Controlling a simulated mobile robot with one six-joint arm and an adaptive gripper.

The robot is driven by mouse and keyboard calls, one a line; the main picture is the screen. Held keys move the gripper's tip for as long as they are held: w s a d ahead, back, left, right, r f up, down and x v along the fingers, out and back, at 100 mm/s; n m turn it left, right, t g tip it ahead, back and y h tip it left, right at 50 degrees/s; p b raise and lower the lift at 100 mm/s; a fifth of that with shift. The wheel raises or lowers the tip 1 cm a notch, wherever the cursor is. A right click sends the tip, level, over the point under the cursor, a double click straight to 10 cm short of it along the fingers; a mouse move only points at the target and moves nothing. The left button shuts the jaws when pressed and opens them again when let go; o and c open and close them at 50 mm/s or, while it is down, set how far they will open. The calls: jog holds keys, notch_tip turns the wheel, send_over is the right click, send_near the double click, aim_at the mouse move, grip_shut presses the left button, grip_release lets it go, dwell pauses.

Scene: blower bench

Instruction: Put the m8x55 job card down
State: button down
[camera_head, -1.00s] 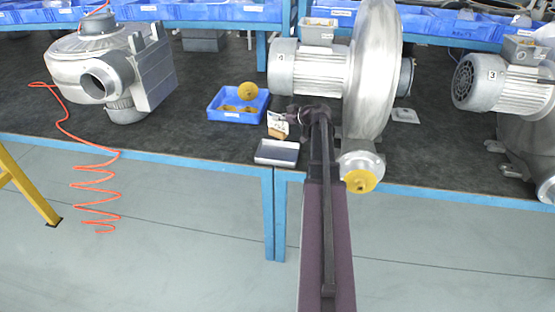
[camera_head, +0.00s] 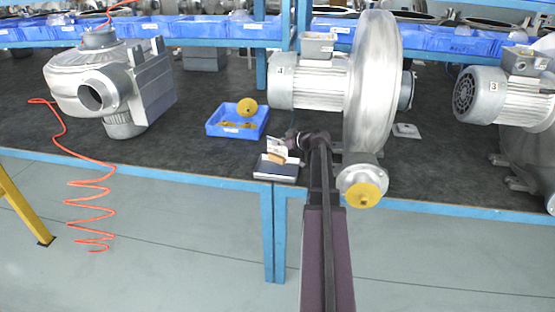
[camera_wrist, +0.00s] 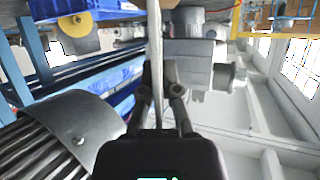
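The job card (camera_head: 277,145) is a small white card with a brown piece (camera_head: 277,158) at its lower edge; its print is too small to read. In the wrist view the card (camera_wrist: 154,60) shows edge-on as a thin pale strip between the fingers. My gripper (camera_wrist: 158,92) is shut on it; it also shows in the head view (camera_head: 294,138). The card is in front of the back part of a shallow tray (camera_head: 276,173) with a pale rim at the bench's front edge. I cannot tell whether it touches the tray.
A blower with motor 4 (camera_head: 312,80) stands close right of my gripper. A blue bin (camera_head: 222,131) with yellow parts is behind and left. Another blower (camera_head: 100,85) stands far left, with an orange coiled hose (camera_head: 90,200). Bare bench (camera_head: 190,150) lies left of the tray.

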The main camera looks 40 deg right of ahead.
aim_at(276, 154)
jog(key=shift+f+b, duration=0.35)
jog(key=shift+f, duration=0.3)
jog(key=shift+f, duration=0.1)
jog(key=shift+f+b, duration=1.8)
jog(key=shift+b, duration=0.05)
jog(key=shift+f, duration=0.15)
jog(key=c, duration=0.8)
grip_release()
jog(key=shift+r, duration=0.2)
jog(key=shift+s+r, duration=0.15)
jog(key=shift+s, duration=0.1)
jog(key=p+v, duration=0.4)
jog(key=v, duration=0.7)
jog(key=shift+s+p, duration=0.25)
jog(key=shift+p, duration=0.05)
